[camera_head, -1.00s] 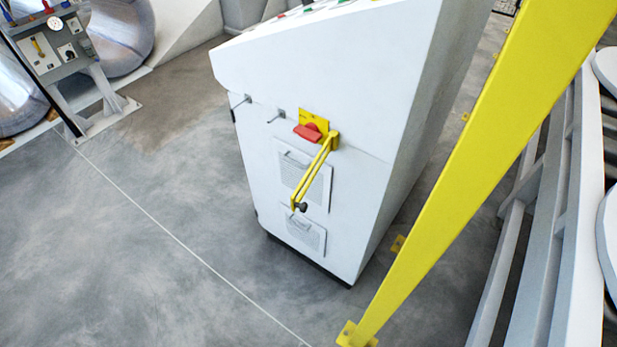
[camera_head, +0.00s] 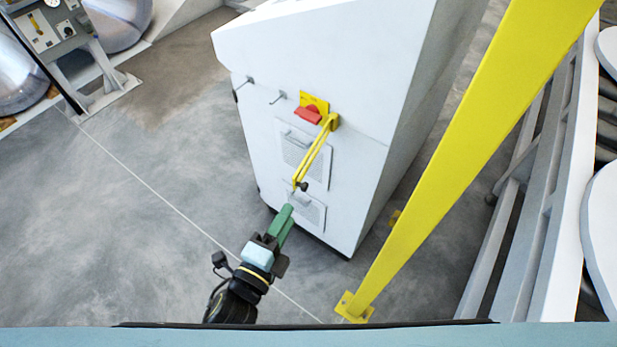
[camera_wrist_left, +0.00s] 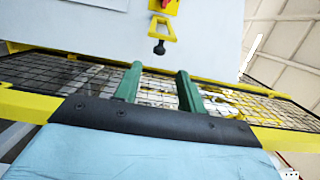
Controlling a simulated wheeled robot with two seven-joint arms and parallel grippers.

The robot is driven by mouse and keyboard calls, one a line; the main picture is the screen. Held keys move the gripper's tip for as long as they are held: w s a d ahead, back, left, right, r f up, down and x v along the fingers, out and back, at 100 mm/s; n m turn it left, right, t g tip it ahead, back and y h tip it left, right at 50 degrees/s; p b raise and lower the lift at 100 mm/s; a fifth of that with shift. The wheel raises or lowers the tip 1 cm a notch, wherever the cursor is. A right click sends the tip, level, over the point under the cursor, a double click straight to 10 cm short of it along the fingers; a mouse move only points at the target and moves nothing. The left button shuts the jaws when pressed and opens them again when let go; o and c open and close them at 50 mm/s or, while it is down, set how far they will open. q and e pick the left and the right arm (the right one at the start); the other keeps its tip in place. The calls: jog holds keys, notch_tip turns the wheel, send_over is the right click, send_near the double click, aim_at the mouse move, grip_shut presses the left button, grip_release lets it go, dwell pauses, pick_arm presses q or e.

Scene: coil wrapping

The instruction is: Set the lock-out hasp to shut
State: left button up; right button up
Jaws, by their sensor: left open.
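The lock-out hasp (camera_head: 314,158) is a yellow looped bar with a black knob (camera_head: 303,186) at its free end. It is hinged beside a red switch handle (camera_head: 307,116) on a yellow plate (camera_head: 319,103), and it stands swung out from the white cabinet's face. My left gripper (camera_head: 289,207) has green fingers and is just below the knob in the head view. In the left wrist view the fingers (camera_wrist_left: 159,68) are apart with nothing between them. The hasp (camera_wrist_left: 162,28) and knob (camera_wrist_left: 159,47) show just beyond the fingertips. My right gripper is not in view.
The white cabinet (camera_head: 350,200) has two hooks and two vented panels on its face. A slanted yellow post (camera_head: 440,170) and a grey rail frame (camera_head: 540,200) stand at the right. The grey floor (camera_head: 120,230) at the left is clear.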

pick_arm(q)
jog(key=x, duration=1.1)
jog(key=shift+w, duration=0.2)
jog(key=shift+c, duration=0.2)
grip_shut()
